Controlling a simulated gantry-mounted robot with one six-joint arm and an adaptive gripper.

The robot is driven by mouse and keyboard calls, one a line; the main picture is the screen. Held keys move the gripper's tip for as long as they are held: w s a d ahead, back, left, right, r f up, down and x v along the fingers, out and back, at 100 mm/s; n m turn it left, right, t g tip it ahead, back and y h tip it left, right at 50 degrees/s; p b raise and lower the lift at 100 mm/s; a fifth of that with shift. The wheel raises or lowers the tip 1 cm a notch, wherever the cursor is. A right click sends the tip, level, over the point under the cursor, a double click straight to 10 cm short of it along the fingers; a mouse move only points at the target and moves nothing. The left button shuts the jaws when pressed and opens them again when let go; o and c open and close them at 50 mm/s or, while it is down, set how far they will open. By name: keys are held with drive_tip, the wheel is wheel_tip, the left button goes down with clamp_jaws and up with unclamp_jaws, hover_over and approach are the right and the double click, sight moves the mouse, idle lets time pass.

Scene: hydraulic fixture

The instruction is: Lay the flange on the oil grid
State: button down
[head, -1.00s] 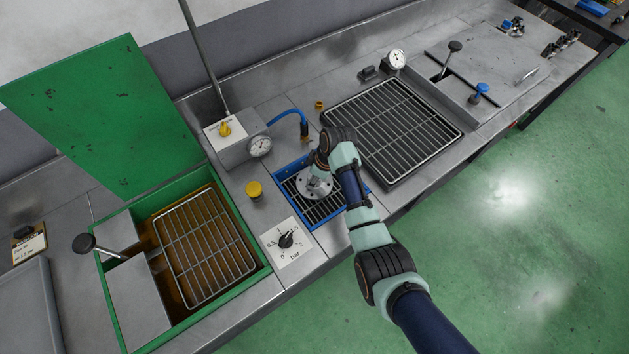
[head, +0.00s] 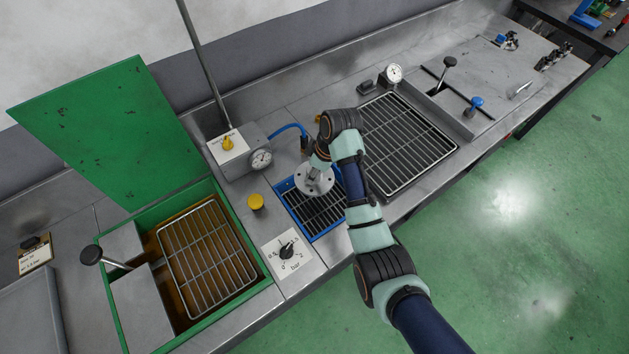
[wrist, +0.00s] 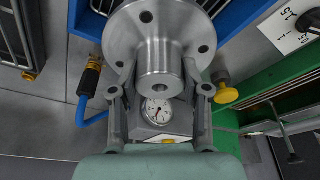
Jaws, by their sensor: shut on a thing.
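The flange (head: 312,181) is a grey metal disc with bolt holes and a central hub. My gripper (wrist: 160,92) is shut on the hub; the flange (wrist: 121,41) fills the top middle of the wrist view, a finger on each side. In the head view it appears held above the back part of the blue-framed tray (head: 325,238). The oil grid (head: 205,258) is a wire rack over brown oil inside the green tank (head: 238,292) at left. Nothing lies on it. My wrist partly hides the gripper (head: 315,166) in the head view.
The green tank lid (head: 105,130) stands open behind the tank. A black-knobbed lever (head: 91,256) is at its left. A gauge box (head: 240,152), a yellow button (head: 256,202) and a dial plate (head: 288,250) lie between tank and tray. A larger rack (head: 405,140) is at right.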

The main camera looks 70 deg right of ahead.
wheel_tip(320, 180, up, 9)
drive_tip(key=shift+r+p, duration=0.1)
drive_tip(key=shift+p, duration=0.4)
